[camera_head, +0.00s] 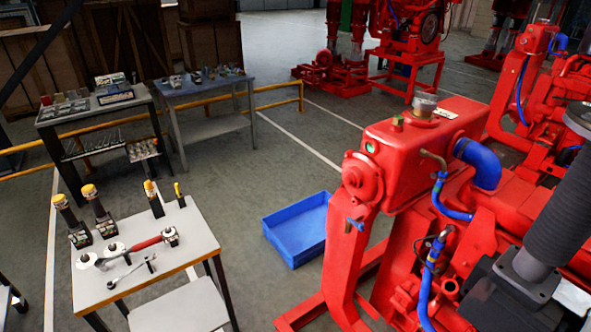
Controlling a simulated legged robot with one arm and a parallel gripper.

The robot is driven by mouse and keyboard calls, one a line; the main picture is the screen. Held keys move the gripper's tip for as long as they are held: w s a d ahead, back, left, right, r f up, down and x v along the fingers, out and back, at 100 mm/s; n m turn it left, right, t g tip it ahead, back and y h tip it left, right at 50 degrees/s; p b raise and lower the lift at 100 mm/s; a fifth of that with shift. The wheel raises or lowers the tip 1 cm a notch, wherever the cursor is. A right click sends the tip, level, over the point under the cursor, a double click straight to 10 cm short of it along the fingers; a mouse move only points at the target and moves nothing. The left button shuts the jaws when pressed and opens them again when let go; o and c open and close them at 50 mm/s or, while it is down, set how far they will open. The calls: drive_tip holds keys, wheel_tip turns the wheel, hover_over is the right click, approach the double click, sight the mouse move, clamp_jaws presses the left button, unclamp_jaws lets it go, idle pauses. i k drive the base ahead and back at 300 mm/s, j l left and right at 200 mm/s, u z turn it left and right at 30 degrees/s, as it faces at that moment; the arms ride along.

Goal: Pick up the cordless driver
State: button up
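A small light-topped table (201,235) stands at the lower left. Two dark upright tools with yellow-orange tops stand near its left back edge, a left one (72,220) and a right one (100,212). They look like cordless drivers, but I cannot tell for certain. A smaller dark tool with a yellow top (154,199) stands at the back edge, beside a slim yellow-handled tool (180,195). A red-handled wrench-like tool (140,245) and a metal spanner (132,272) lie in front. My gripper is not in view.
Red pump machinery (430,140) with blue hoses fills the right side. A blue tray (297,230) lies on the floor between it and the table. Two workbenches (97,103) (205,85) and a yellow rail (278,88) stand behind. Some grey floor (240,170) is clear.

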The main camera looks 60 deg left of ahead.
sight(60, 202)
drive_tip(key=u, duration=3.15)
drive_tip(key=i+u, duration=0.2)
drive_tip(key=i+j+z, duration=0.1)
drive_tip(key=i+j, duration=0.15)
drive_tip(key=i, duration=0.3)
drive_tip(key=i+j+z, duration=0.1)
drive_tip(key=i+j, duration=0.2)
drive_tip(key=i, duration=0.2)
drive_tip(key=i+j, duration=0.3)
drive_tip(key=i, duration=0.25)
drive_tip(key=i+j+z, duration=0.15)
drive_tip(key=i+j, duration=0.15)
drive_tip(key=i, duration=0.2)
